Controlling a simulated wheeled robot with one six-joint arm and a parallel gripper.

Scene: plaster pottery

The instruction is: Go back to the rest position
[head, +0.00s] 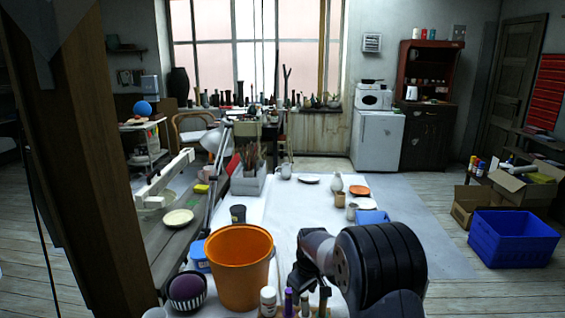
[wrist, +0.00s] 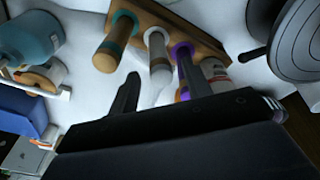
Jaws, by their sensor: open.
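My gripper (wrist: 160,88) shows in the wrist view with its two dark fingers spread apart. It is open, and nothing is held between them. A wooden rack (wrist: 205,47) with several coloured tubes lies just beyond the fingertips, including a white tube (wrist: 158,52) and a purple one (wrist: 185,60). I cannot tell whether a finger touches a tube. In the head view my dark arm reaches over the near end of the white-covered table (head: 310,215), and the fingertips are not clear there.
An orange bucket (head: 239,272) and a striped bowl (head: 187,290) stand left of my arm. A blue box (head: 372,217), a white vase (head: 336,182) and an orange dish (head: 359,190) are farther back. A blue crate (head: 512,240) sits on the floor at right. The table's middle is mostly clear.

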